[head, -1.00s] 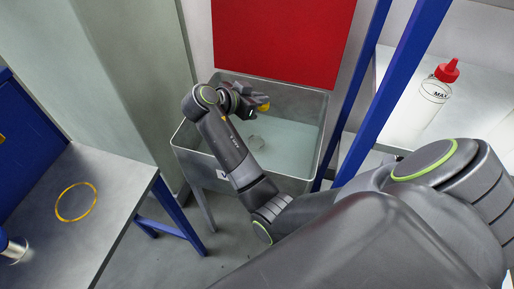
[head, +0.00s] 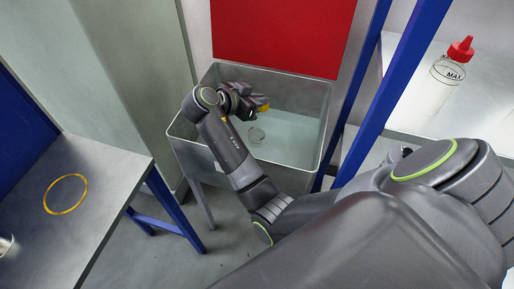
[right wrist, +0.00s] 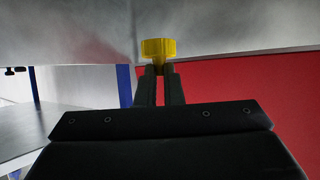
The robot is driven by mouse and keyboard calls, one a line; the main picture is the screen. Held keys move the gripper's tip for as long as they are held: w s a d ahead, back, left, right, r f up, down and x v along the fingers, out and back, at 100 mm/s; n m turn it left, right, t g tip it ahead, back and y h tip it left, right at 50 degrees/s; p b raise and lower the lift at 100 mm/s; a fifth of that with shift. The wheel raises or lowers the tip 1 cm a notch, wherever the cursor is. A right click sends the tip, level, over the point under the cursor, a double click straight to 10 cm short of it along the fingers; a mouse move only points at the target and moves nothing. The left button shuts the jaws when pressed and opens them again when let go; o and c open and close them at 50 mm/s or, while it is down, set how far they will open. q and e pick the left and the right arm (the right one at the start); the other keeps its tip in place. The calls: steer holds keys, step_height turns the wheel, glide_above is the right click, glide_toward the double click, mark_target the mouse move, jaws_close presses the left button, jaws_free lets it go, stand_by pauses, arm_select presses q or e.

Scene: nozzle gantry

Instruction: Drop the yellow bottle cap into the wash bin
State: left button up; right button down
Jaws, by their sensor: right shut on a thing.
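The yellow bottle cap (head: 264,107) is in the jaws of my right gripper (head: 258,104). In the right wrist view the yellow cap (right wrist: 158,50) sits at the tips of the two dark fingers (right wrist: 159,72), which are shut on it. The wash bin (head: 190,155) is a grey open basin on legs below the red panel. In the head view the right gripper and cap appear over the bin's opening; their exact height above the floor of the bin is hard to tell. My left gripper is not in view.
A blue post (head: 385,90) stands right of the bin, by a shelf with a clear bottle with a red cap (head: 446,75). A metal table (head: 100,190) with a yellow ring (head: 65,194) is at the left.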

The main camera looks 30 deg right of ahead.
steer(key=c, duration=1.5)
jaws_free()
steer(key=shift+r, duration=0.55)
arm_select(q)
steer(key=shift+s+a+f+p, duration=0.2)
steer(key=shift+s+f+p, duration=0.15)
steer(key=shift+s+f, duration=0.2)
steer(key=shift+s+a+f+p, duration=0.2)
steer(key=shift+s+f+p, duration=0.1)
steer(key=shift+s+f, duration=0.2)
arm_select(e)
step_height(320, 180, up, 9)
steer(key=shift+f, duration=0.1)
